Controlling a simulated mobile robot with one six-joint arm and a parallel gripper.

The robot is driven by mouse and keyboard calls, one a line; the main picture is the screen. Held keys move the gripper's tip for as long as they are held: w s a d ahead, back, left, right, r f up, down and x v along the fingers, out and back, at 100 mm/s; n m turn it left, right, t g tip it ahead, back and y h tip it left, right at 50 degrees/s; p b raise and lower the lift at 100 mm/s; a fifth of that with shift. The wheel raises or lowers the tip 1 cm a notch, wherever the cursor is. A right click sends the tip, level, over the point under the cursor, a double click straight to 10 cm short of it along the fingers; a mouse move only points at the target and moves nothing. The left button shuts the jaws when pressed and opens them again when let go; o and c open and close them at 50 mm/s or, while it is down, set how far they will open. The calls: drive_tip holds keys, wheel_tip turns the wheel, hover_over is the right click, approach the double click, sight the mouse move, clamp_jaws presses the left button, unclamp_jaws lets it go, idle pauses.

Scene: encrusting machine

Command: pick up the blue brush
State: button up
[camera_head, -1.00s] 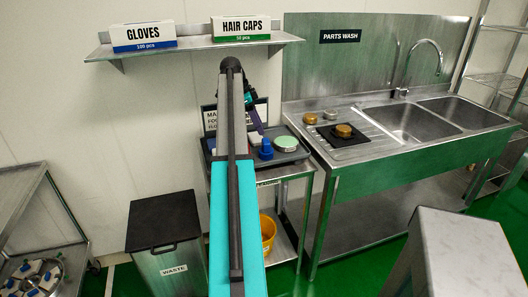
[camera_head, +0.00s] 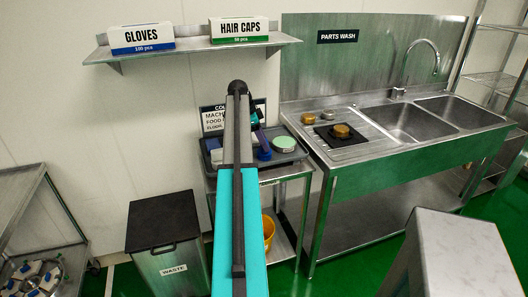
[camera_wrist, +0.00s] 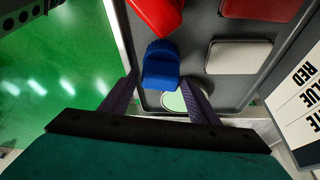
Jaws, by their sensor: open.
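The blue brush (camera_wrist: 160,68) lies in the grey tray (camera_wrist: 146,98) in the wrist view. It is also in the head view (camera_head: 264,154), partly hidden by my arm and gripper. My gripper (camera_wrist: 160,77) is open, with its purple fingers either side of the brush's near end in the picture. I cannot tell how far above the brush the fingertips are. In the head view a purple finger (camera_head: 261,138) points down just over the brush, and the rest of the gripper is mostly hidden behind my arm.
A pale green round item (camera_head: 283,143) lies close beside the brush. The tray also holds a red item (camera_wrist: 155,14) and a white block (camera_wrist: 238,57). A colour-code sign (camera_wrist: 298,95) stands at the tray's edge. The sink bench (camera_head: 400,160) is to the right.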

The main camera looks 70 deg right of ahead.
drive_tip(key=shift+p+x, duration=1)
drive_tip(key=shift+x, duration=1.6)
drive_tip(key=shift+c, duration=0.3)
drive_tip(key=c, duration=0.8)
drive_tip(key=shift+r, duration=0.2)
drive_tip(key=shift+r+b, duration=0.7)
drive_tip(key=shift+r, duration=0.75)
drive_tip(key=shift+a+r, duration=0.1)
drive_tip(key=shift+a, duration=0.25)
drive_tip(key=a+b, duration=0.1)
drive_tip(key=a, duration=0.4)
drive_tip(key=a+r+b, duration=0.1)
drive_tip(key=a, duration=0.4)
drive_tip(key=s+a+b, duration=0.1)
drive_tip(key=a, duration=0.4)
drive_tip(key=shift+a+r, duration=0.15)
drive_tip(key=shift+r, duration=0.1)
